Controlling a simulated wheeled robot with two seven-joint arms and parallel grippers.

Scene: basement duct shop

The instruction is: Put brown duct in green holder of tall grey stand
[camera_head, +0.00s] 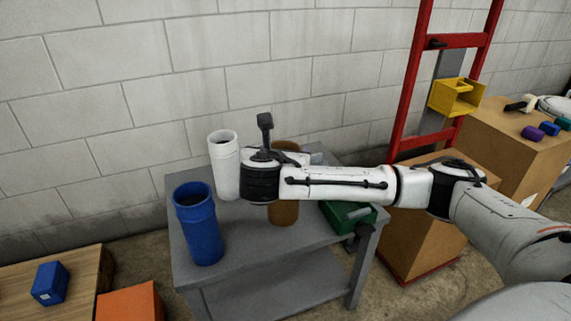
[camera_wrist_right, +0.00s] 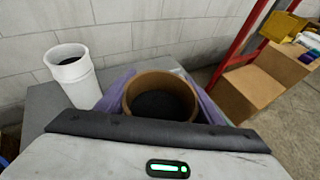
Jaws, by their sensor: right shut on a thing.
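The brown duct (camera_head: 284,212) is an open, upright tube at the right part of the grey table, partly hidden behind my right arm. Its round rim (camera_wrist_right: 160,80) shows in the right wrist view. My right gripper (camera_head: 277,158) is shut on the duct, with a purple finger on each side of it. Whether the duct touches the tabletop is hard to tell. A green holder (camera_head: 345,216) shows at the table's right edge, partly covered by my arm. A grey upright (camera_head: 447,68) behind the red frame carries a yellow holder (camera_head: 456,96). My left gripper is out of view.
A white duct (camera_head: 224,165) and a blue duct (camera_head: 198,225) stand left of the brown duct on the grey table (camera_head: 245,245). Cardboard boxes (camera_head: 425,225) and a red ladder-like frame (camera_head: 414,75) stand at right. Small coloured items lie on the far-right box.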

